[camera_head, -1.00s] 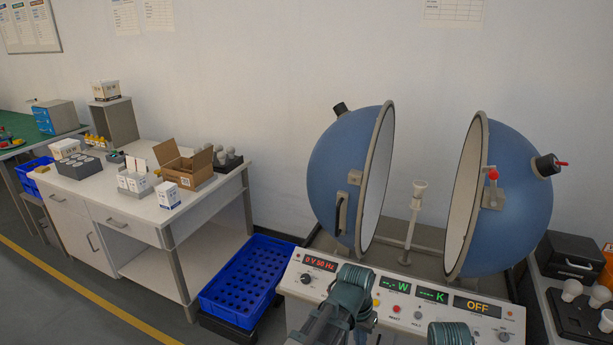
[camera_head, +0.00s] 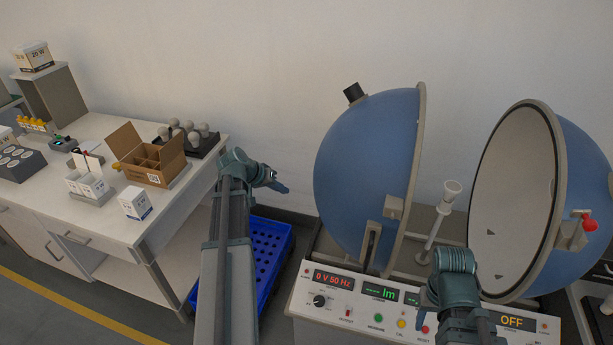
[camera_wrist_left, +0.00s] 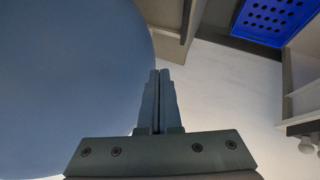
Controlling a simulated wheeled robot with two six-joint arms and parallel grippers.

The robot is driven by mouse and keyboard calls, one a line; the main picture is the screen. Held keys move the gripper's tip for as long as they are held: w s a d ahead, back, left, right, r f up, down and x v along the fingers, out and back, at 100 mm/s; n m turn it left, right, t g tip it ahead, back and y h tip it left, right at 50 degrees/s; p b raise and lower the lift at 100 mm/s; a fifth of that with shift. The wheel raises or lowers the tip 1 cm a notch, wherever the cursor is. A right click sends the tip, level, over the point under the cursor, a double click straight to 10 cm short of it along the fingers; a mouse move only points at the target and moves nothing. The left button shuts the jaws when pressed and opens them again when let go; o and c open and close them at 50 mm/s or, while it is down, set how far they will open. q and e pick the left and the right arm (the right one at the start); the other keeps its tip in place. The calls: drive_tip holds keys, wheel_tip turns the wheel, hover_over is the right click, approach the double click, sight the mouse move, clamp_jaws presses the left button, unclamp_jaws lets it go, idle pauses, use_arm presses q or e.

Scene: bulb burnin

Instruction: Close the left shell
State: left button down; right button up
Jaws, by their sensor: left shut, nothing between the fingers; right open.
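The left shell (camera_head: 360,165) is a blue half-sphere with a pale rim, standing open on the tester, rim facing right. A dark handle (camera_head: 371,245) is on its lower front. The right shell (camera_head: 590,150) stands apart from it, its pale hollow showing. A white socket post (camera_head: 448,195) leans between them. My left gripper (camera_head: 281,187) is left of the left shell, shut and empty. In the left wrist view its fingers (camera_wrist_left: 158,75) are together, with the shell's blue surface (camera_wrist_left: 65,80) filling the left side. My right gripper (camera_head: 427,298), partly hidden by its wrist, is open above the control panel.
The control panel (camera_head: 350,312) with displays and buttons runs in front of the shells. A blue crate (camera_head: 270,255) is low behind my left arm. A white bench (camera_head: 105,220) at the left carries an open carton (camera_head: 150,158) and bulbs (camera_head: 190,132). A red knob (camera_head: 588,222) sits on the right shell.

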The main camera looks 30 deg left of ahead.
use_arm(q)
drive_tip(key=w+d+f+b, duration=0.4)
drive_tip(key=w+f+b, duration=0.2)
drive_tip(key=w+b, duration=0.1)
drive_tip(key=shift+w+d+f, duration=0.2)
drive_tip(key=shift+w+d, duration=0.05)
drive_tip(key=shift+w, duration=0.45)
drive_tip(key=shift+d, duration=0.1)
drive_tip(key=w+d, duration=0.3)
drive_tip(key=d, duration=1.3)
drive_tip(key=shift+w, duration=0.4)
drive_tip(key=shift+d, duration=0.15)
